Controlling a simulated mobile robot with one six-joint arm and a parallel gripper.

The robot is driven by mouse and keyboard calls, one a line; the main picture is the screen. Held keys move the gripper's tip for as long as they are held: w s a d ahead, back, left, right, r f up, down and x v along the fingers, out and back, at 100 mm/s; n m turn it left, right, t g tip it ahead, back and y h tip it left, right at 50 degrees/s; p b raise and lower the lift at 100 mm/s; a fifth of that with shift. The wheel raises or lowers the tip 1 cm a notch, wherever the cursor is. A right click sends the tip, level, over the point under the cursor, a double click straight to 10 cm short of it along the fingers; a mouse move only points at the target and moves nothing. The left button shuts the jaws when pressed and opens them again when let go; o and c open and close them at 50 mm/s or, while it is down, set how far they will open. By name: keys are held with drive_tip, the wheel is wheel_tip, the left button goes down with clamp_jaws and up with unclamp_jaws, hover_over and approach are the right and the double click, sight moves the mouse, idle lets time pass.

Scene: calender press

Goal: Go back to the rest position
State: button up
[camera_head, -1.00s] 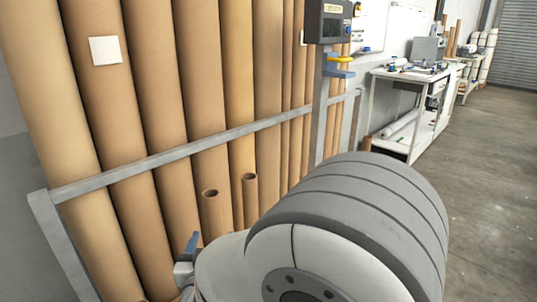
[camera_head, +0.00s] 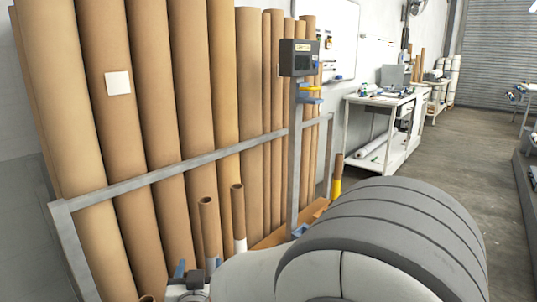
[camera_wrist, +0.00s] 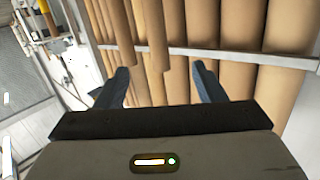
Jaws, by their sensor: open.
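My gripper (camera_wrist: 158,88) shows in the wrist view with its two blue fingers spread apart and nothing between them. Beyond the fingers stand brown cardboard tubes (camera_wrist: 226,98) behind a grey rail (camera_wrist: 245,55). In the head view a small part of my gripper (camera_head: 186,272) shows at the bottom, left of my large grey and white arm link. Its fingertips are mostly hidden there. The tall tubes (camera_head: 188,100) lean upright in a row behind the rail (camera_head: 185,165), and two short tubes (camera_head: 208,225) stand near my gripper.
Open grey floor (camera_head: 435,165) lies to the right, with a grey shutter (camera_head: 495,55) behind.

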drive_tip(key=w+d+r+g+y+p, duration=0.2)
drive_tip(key=d+r+g+p, duration=0.2)
drive_tip(key=d+r+p, duration=0.15)
drive_tip(key=s+d+r+g+h+p, duration=0.2)
drive_tip(key=s+d, duration=0.6)
drive_tip(key=d, duration=0.4)
drive_tip(key=s+d+r+m+g+h+p, duration=0.1)
drive_tip(key=s+d+r+g+p, duration=0.4)
drive_tip(key=d, duration=0.7)
drive_tip(key=s+g+h+p, duration=0.1)
drive_tip(key=s+g+p, duration=0.1)
drive_tip(key=s, duration=0.2)
drive_tip(key=shift+d+g+h, duration=0.3)
drive_tip(key=shift+d+g, duration=0.05)
drive_tip(key=shift+g, duration=0.05)
drive_tip(key=shift+r, duration=0.1)
